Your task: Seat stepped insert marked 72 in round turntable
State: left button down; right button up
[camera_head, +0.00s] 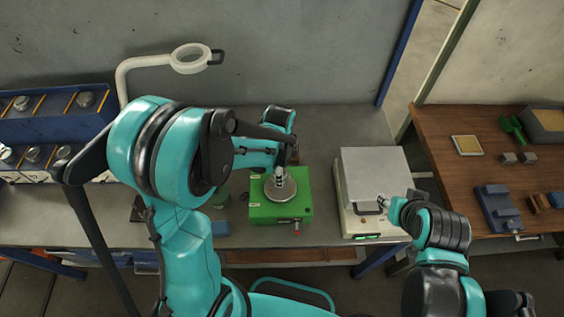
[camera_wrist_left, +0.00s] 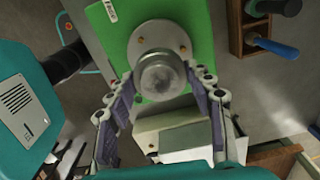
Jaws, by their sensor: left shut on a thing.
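The round turntable (camera_head: 273,190) is a grey metal disc on top of a green box (camera_head: 262,212); the disc also shows in the left wrist view (camera_wrist_left: 148,33). My left gripper (camera_head: 281,174) is over the disc, pointing down. In the left wrist view its fingers (camera_wrist_left: 160,84) are on either side of a round stepped metal insert (camera_wrist_left: 163,78), which they grip. The insert overlaps the disc in this view; I cannot tell whether it touches it. No number is readable on it. My right gripper (camera_head: 384,204) is beside the white furnace's front handle, its fingers too small to judge.
The white box furnace (camera_head: 372,175) stands right of the green box. A blue rack (camera_head: 50,128) with several metal inserts is at left. A ring lamp (camera_head: 190,59) stands behind. A wooden table (camera_head: 460,190) at right holds blocks and tools.

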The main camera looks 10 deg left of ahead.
pick_arm(q)
jog(key=shift+f+b, duration=0.45)
jog(key=shift+f, duration=0.35)
jog(key=shift+f+b, duration=1.3)
jog(key=shift+f, duration=0.6)
jog(key=shift+b, duration=0.35)
jog(key=shift+f+b, duration=0.35)
jog(key=shift+r, duration=0.2)
jog(key=shift+r+p, duration=0.6)
jog(key=shift+r, duration=0.1)
jog(key=shift+f+b, duration=0.85)
jog(key=shift+b, duration=0.1)
dwell(0.4)
